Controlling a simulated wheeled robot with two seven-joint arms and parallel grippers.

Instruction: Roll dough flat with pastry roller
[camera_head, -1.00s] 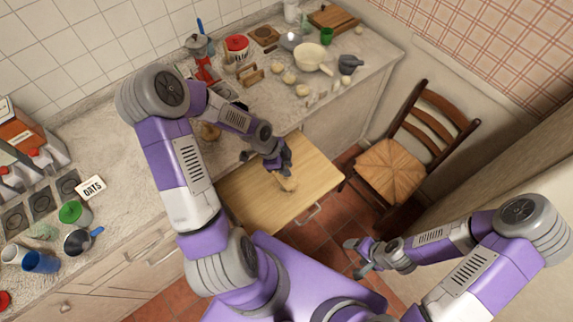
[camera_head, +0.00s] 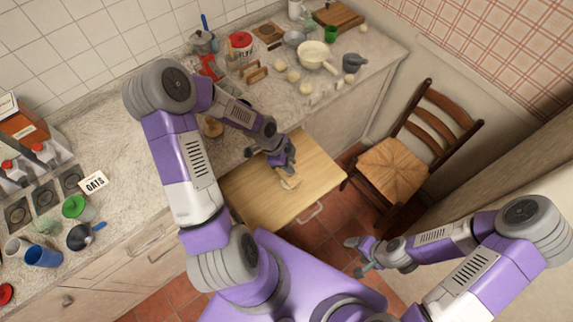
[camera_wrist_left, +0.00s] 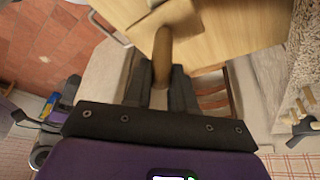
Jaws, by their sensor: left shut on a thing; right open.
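My left gripper (camera_head: 284,163) is over the pale wooden board (camera_head: 255,205) that sticks out from the counter front. It is shut on the handle of a wooden pastry roller (camera_wrist_left: 162,55). In the left wrist view the handle runs between the fingers to a wider roller head at the board. In the head view only a small beige patch shows below the fingers; I cannot tell dough from roller there, nor whether the roller touches the board. My right gripper (camera_head: 360,256) is open and empty, to the right of the board and away from it.
A wooden chair (camera_head: 392,168) with a woven seat stands right of the board. Behind, the counter holds a white pan (camera_head: 313,56), a mortar (camera_head: 354,62) and several pale round items. Most of the board is bare.

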